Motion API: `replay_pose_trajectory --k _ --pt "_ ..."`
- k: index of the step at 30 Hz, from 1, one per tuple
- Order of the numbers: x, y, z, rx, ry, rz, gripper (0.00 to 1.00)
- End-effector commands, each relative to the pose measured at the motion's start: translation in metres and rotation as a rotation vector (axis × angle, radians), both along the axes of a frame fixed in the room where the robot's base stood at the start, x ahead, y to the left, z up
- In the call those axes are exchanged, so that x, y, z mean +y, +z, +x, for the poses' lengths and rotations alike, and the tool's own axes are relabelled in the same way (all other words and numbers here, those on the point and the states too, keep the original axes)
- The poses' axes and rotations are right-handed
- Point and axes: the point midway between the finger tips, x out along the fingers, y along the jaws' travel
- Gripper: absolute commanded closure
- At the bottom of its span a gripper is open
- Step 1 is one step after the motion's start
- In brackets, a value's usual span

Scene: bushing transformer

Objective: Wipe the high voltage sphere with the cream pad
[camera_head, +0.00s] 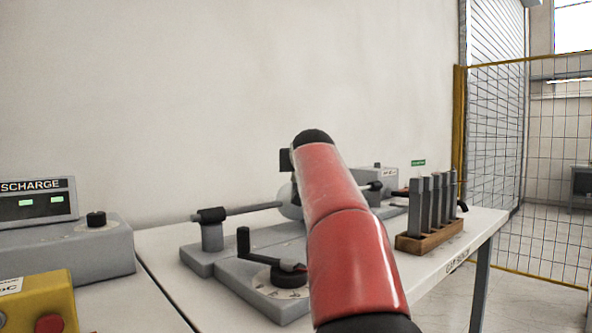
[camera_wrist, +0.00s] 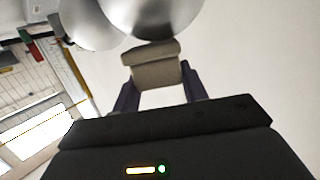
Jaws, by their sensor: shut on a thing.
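In the wrist view, my gripper (camera_wrist: 160,78) is shut on the cream pad (camera_wrist: 155,67), a beige block between its two dark fingers. A shiny metal sphere (camera_wrist: 155,14) lies just beyond the pad, and its lower edge meets the pad's upper edge in the picture. I cannot tell if they touch. A second rounded metal surface (camera_wrist: 88,22) shows to its left. I cannot tell from the label-free surfaces which is the high voltage sphere. In the head view my red arm hides the gripper and pad; a pale rounded part (camera_head: 289,211) peeks out beside the arm.
The grey apparatus base (camera_head: 240,285) with a crank (camera_head: 284,274) and a horizontal rod (camera_head: 250,209) stands on a white table (camera_head: 165,262). A wooden rack (camera_head: 430,239) of grey pieces stands right of my arm. Control boxes (camera_head: 75,252) are at left, a mesh fence (camera_head: 555,150) at right.

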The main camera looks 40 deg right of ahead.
Motion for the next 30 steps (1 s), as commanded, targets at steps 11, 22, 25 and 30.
replay_pose_trajectory --k 11,22,25,30 --pt "0.000 0.001 -0.010 -0.001 0.001 -0.002 0.83" --pt "0.000 0.029 -0.009 -0.002 0.002 -0.002 0.83" --pt "0.000 0.037 -0.009 -0.002 0.002 -0.002 0.83" --pt "0.000 0.051 -0.009 -0.004 0.002 -0.003 0.83"
